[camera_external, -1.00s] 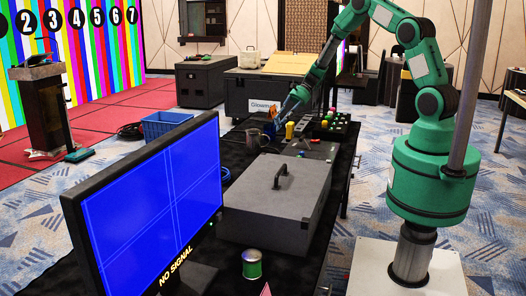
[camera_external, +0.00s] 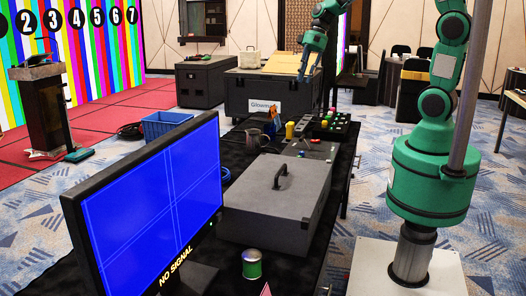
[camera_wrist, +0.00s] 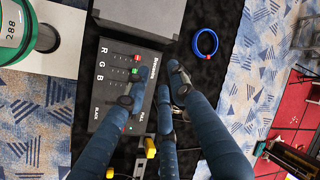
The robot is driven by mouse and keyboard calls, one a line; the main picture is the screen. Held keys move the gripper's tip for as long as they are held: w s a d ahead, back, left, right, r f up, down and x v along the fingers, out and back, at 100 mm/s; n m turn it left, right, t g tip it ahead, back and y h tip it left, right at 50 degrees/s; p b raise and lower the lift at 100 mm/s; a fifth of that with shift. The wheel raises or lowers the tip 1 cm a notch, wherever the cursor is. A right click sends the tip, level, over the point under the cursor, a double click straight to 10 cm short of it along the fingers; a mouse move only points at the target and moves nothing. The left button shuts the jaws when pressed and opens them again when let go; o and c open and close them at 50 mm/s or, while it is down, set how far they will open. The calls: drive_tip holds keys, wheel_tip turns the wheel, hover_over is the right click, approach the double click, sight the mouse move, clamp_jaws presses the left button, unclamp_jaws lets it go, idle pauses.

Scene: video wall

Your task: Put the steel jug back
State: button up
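The steel jug (camera_external: 253,139) stands upright on the black-covered table in the external view, behind the grey case and left of the small coloured items. My gripper (camera_external: 307,78) hangs above and behind it, to its right, with its fingers pointing down, apart and empty. In the wrist view the dark fingers of my gripper (camera_wrist: 153,88) are spread, with nothing held between them. A small metallic shape there, partly behind the fingers, may be the jug; I cannot tell for sure.
A grey case (camera_external: 275,205) with a handle fills the table's middle. A monitor (camera_external: 150,205) and a green can (camera_external: 252,264) stand in front. A yellow item (camera_external: 290,130) is right of the jug. A blue cable (camera_wrist: 205,42) lies coiled on the table.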

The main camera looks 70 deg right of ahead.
drive_tip(key=s+a+r+n+t+h, duration=0.1)
drive_tip(key=s+a+r+n, duration=0.1)
drive_tip(key=s, duration=0.5)
drive_tip(key=s+a+r+n+t+h, duration=0.1)
drive_tip(key=s+r, duration=0.3)
drive_tip(key=s, duration=0.4)
drive_tip(key=s+a+r+n+t+h, duration=0.1)
drive_tip(key=s+a+r+n+h, duration=0.1)
drive_tip(key=s, duration=0.6)
drive_tip(key=shift+s+a+r+n+h, duration=0.3)
drive_tip(key=shift+a+r+n, duration=0.3)
drive_tip(key=shift+r, duration=0.15)
drive_tip(key=shift+o, duration=0.5)
